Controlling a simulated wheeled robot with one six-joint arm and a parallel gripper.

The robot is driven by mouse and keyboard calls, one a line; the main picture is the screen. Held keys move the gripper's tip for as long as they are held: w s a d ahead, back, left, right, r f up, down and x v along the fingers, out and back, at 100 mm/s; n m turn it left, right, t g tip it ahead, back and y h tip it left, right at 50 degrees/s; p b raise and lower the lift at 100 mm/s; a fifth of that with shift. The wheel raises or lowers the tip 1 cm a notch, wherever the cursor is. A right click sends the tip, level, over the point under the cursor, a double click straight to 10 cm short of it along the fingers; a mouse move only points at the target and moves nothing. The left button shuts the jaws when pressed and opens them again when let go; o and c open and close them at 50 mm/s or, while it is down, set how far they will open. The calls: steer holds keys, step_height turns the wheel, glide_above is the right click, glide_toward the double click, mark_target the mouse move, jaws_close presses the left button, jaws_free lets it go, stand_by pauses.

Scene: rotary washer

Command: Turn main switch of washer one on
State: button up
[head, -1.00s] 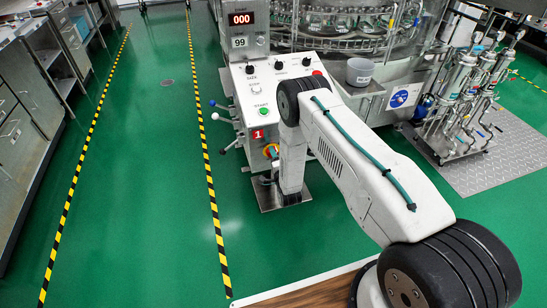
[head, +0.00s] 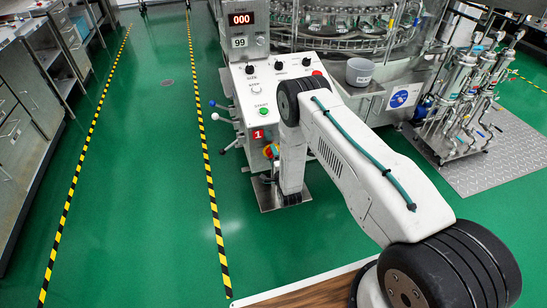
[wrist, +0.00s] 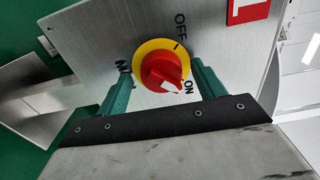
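The main switch (wrist: 163,73) is a red rotary knob on a yellow ring, set on a grey metal panel (wrist: 90,30). The white mark on the knob points to the lower right, at the "ON" label; "OFF" is printed above. In the head view the switch (head: 271,151) shows partly behind my arm, below a red "1" sign (head: 258,134). In the wrist view my gripper (wrist: 162,75) is open, with one green finger on each side of the knob. Both fingers look apart from the knob; contact behind it cannot be told.
A pump stand (head: 460,110) stands at the right. The green floor at left is clear.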

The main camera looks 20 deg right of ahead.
steer(key=shift+s, duration=0.1)
steer(key=s, duration=0.7)
steer(key=shift+s, duration=0.3)
stand_by(0.3)
